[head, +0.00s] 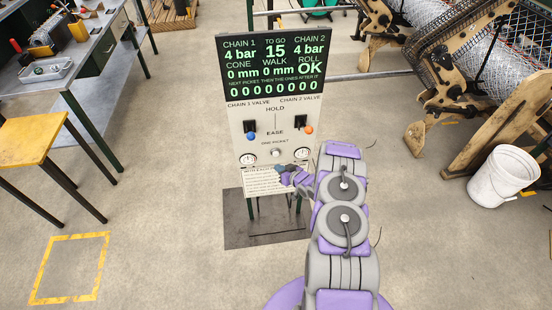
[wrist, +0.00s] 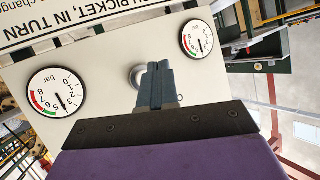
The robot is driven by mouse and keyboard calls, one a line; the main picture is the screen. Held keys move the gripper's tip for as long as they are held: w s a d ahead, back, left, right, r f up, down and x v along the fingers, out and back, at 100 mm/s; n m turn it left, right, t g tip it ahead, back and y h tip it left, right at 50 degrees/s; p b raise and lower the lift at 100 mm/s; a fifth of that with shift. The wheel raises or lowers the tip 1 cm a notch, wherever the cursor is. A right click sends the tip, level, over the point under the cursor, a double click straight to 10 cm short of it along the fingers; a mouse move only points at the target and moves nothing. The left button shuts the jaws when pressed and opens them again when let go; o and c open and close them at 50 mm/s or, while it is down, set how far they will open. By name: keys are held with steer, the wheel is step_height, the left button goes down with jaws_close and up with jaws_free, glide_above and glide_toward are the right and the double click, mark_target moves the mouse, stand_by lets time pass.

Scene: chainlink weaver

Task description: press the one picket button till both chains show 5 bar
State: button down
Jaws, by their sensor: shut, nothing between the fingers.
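The control stand's screen (head: 274,65) reads 4 bar for chain 1 and 4 bar for chain 2, with 15 to go and roll OK. The round one picket button (head: 275,152) sits low on the white panel (head: 262,110) between two gauges. My gripper (head: 281,169) is shut and empty, just below the button in the head view. In the wrist view the shut fingers (wrist: 154,72) partly cover the button (wrist: 136,76); I cannot tell whether they touch it. The panel appears upside down there, with the gauges (wrist: 57,92) and (wrist: 197,39) on either side.
A blue-knobbed lever (head: 251,133) and an orange-knobbed lever (head: 308,128) stick out above the button. A white bucket (head: 498,182) and the mesh machine (head: 470,80) stand right. A yellow-topped table (head: 25,140) stands left. Floor is clear left of the stand.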

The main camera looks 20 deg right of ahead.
mark_target(276, 154)
steer(key=shift+w+d+b, duration=0.25)
steer(key=shift+w, duration=0.6)
steer(key=shift+w+d+b, duration=0.2)
steer(key=shift+w, duration=0.65)
stand_by(0.8)
steer(key=shift+w+d+r, duration=0.15)
steer(key=shift+w, duration=0.2)
